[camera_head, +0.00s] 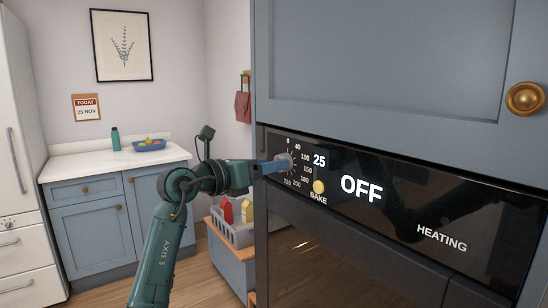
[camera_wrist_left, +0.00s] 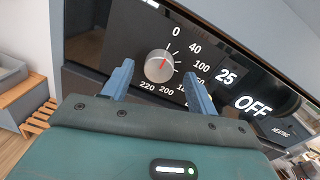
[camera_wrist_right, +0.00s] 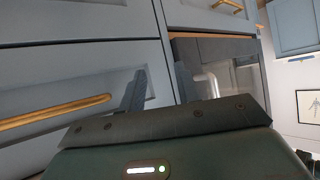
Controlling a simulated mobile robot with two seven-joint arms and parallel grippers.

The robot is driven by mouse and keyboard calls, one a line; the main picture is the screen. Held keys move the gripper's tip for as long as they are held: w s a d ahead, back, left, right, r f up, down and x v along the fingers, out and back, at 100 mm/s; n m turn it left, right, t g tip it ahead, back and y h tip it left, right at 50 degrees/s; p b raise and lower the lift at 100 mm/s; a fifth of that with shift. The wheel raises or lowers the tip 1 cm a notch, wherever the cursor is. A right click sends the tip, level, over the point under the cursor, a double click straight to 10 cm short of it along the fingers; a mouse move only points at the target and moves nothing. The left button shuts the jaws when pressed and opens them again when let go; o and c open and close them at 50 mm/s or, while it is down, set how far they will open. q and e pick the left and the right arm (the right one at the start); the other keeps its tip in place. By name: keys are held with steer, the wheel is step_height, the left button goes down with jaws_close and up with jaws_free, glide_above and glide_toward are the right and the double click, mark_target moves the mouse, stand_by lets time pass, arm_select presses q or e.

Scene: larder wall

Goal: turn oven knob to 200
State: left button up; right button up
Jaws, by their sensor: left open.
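The oven knob (camera_wrist_left: 160,66) is a round silver dial on the black oven panel (camera_wrist_left: 125,40). Its red mark points up towards the 0. The printed scale (camera_wrist_left: 160,88) runs from 0 round to 220. The panel's display reads 25 and OFF (camera_head: 362,189). My left gripper (camera_wrist_left: 159,74) is open, with one blue finger on each side of the knob; I cannot tell whether they touch it. In the head view the left gripper (camera_head: 276,165) partly hides the knob. My right gripper (camera_wrist_right: 161,85) is open and empty, facing drawer fronts, and is out of the head view.
A blue cupboard door (camera_head: 385,55) is above the panel. A grey crate (camera_head: 236,236) with cartons stands at lower left of the oven. A counter (camera_head: 95,163) holds a green bottle (camera_head: 115,139) and blue tray (camera_head: 149,146).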

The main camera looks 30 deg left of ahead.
arm_select(q)
steer(key=shift+x, duration=1.05)
steer(key=c, duration=1)
steer(key=shift+f, duration=0.1)
